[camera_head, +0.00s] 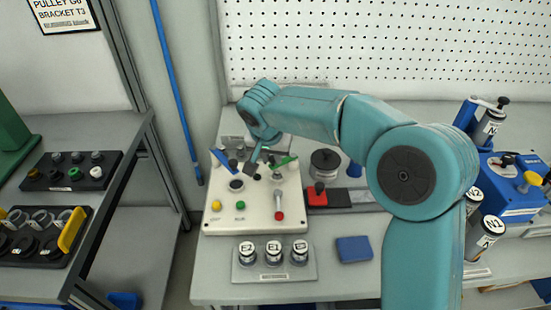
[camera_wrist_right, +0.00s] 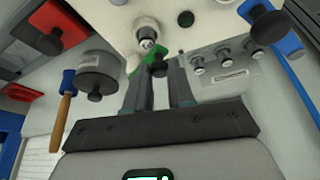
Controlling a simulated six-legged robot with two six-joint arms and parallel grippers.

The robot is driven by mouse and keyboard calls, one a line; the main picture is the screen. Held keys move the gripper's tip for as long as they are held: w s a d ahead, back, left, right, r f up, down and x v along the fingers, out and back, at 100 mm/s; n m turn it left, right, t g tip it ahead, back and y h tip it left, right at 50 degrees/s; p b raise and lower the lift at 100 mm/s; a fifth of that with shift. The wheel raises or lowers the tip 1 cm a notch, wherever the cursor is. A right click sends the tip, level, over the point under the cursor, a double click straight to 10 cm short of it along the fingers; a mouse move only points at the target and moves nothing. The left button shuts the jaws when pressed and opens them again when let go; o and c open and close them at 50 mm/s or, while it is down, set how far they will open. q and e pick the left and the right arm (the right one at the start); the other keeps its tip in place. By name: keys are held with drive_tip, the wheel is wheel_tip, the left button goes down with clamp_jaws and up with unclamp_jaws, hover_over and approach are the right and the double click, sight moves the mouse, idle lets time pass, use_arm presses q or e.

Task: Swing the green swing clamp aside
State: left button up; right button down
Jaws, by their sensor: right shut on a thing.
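The green swing clamp (camera_head: 286,161) sits on the cream fixture box (camera_head: 225,223) at its far right part. In the right wrist view, green parts of the clamp (camera_wrist_right: 133,61) show beside my fingers. My right gripper (camera_head: 259,163) reaches down to it from behind. The fingers hide part of the clamp arm. My left gripper is in neither view.
A blue clamp arm (camera_head: 221,160) is at the box's far left. A red-tipped lever (camera_head: 279,215) and buttons are on the box. A labelled plate (camera_head: 274,275) with several cylinders stands in front. A round grey part (camera_head: 325,163) and red block (camera_head: 317,197) are to the right.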

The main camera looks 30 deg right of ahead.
drive_tip(key=shift+w+a+r+m+h, duration=0.1)
drive_tip(key=shift+w+m+h, duration=0.2)
drive_tip(key=shift+w+m, duration=0.5)
drive_tip(key=m, duration=0.1)
drive_tip(key=w+m+g+p, duration=0.1)
drive_tip(key=m, duration=0.1)
drive_tip(key=shift+w+r+h+p, duration=0.15)
drive_tip(key=shift+w+h+p, duration=0.05)
drive_tip(key=shift+h+p, duration=0.1)
drive_tip(key=w+m+g+p, duration=0.1)
drive_tip(key=m+p, duration=0.1)
drive_tip(key=w+d+m+g+p, duration=0.1)
drive_tip(key=m+p, duration=0.1)
drive_tip(key=p, duration=0.1)
drive_tip(key=w+d+m+p, duration=0.1)
drive_tip(key=m+p, duration=0.1)
drive_tip(key=p, duration=0.1)
drive_tip(key=shift+w+r+g+h, duration=0.1)
drive_tip(key=shift+w+g+h, duration=0.05)
drive_tip(key=shift+g+h, duration=0.2)
drive_tip(key=shift+w+d+f+m+g+p, duration=0.1)
drive_tip(key=shift+w+d+m+g+p, duration=0.1)
drive_tip(key=shift+m+p, duration=0.35)
drive_tip(key=shift+w+d+f+m+g+p, duration=0.15)
drive_tip(key=shift+m+p, duration=0.2)
drive_tip(key=shift+p, duration=0.4)
drive_tip(key=shift+s, duration=0.1)
drive_tip(key=c, duration=1)
unclamp_jaws()
drive_tip(key=shift+r, duration=0.1)
